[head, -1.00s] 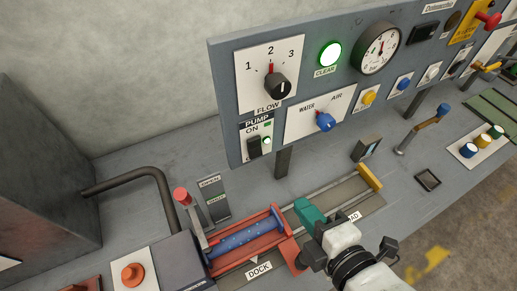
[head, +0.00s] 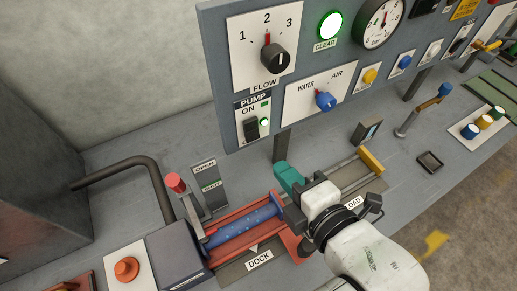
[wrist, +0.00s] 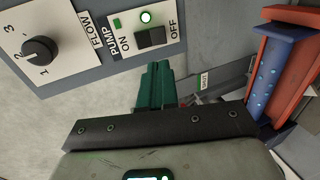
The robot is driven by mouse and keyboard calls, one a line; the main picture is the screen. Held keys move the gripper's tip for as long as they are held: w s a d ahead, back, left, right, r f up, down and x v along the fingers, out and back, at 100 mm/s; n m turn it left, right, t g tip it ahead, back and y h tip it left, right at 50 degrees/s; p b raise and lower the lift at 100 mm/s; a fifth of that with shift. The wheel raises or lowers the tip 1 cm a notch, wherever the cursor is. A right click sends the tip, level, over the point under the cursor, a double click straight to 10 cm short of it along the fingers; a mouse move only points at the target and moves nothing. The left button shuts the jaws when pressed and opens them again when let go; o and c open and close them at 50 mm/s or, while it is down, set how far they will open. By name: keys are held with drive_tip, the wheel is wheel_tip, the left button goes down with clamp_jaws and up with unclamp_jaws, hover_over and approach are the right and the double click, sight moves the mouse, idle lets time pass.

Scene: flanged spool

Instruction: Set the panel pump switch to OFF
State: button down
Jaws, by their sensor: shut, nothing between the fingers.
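The pump switch (head: 251,129) is a black rocker on a white plate under the label PUMP, on the lower left of the panel. ON is printed above it and a small green lamp (head: 264,122) beside it is lit. In the wrist view the rocker (wrist: 150,38) lies between the words ON and OFF, with the lit lamp (wrist: 146,17) beside it. My gripper (head: 285,175) has teal fingers, shut and empty, below and right of the switch in the head view. In the wrist view the fingers (wrist: 156,80) point toward the switch, apart from it.
The flow knob (head: 275,58) sits above the switch and the blue water/air knob (head: 325,101) to its right. Below are a red cradle with a blue spool (head: 235,232), a red-tipped lever (head: 176,183) and an open/shut label plate (head: 208,185).

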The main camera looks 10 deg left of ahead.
sight(252, 138)
drive_tip(key=p+x, duration=0.1)
drive_tip(key=x, duration=0.9)
drive_tip(key=shift+w+a, duration=0.1)
drive_tip(key=shift+w+a+f, duration=0.1)
drive_tip(key=shift+w, duration=0.05)
drive_tip(key=shift+w+f+b, duration=0.1)
drive_tip(key=shift+f+b, duration=0.25)
drive_tip(key=shift+b, duration=0.25)
drive_tip(key=shift+a+r, duration=0.1)
drive_tip(key=shift+r, duration=0.15)
